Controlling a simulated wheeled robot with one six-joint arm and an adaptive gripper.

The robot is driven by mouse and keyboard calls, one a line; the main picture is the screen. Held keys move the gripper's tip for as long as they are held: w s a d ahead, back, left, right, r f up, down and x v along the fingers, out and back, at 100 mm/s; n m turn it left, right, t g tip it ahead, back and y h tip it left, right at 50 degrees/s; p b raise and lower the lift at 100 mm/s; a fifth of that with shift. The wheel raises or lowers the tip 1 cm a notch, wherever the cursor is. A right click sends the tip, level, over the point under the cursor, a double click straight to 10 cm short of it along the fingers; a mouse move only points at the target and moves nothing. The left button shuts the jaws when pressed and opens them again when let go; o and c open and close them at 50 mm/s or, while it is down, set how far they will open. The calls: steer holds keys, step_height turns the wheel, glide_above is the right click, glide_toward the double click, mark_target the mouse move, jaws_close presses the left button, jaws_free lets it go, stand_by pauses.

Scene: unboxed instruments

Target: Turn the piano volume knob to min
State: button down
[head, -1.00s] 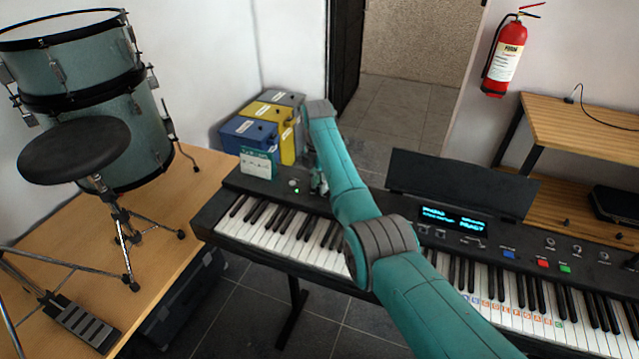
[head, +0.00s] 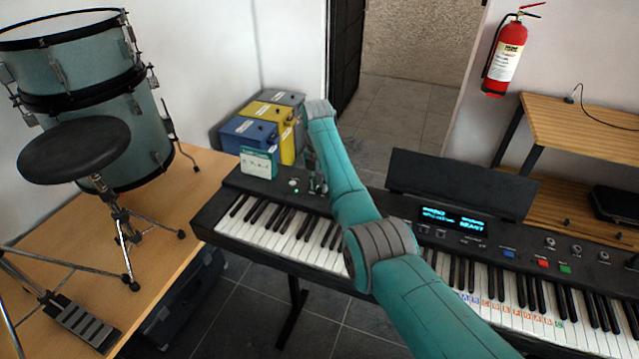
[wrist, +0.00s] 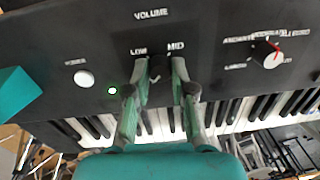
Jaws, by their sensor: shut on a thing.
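The piano (head: 215,215) is a long black keyboard with a control panel above its keys. In the wrist view, the dark volume knob (wrist: 157,72) sits under the printed word VOLUME, with LOW and MID labels near it. My gripper (wrist: 159,66) has one finger on each side of the knob and is shut on it. The fingers cover much of the knob, and I cannot read its setting clearly. In the head view, my gripper (head: 317,184) is at the panel's left part, partly hidden by my arm.
A white button (wrist: 84,78), a lit green light (wrist: 112,90) and a selector knob with a red pointer (wrist: 271,59) flank the volume knob. Blue, yellow and grey boxes are behind.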

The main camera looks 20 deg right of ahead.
mark_target(318, 185)
steer(key=c, duration=1)
jaws_free()
steer(key=r, duration=1.2)
steer(key=shift+w+a, duration=0.15)
steer(key=shift+a, duration=0.05)
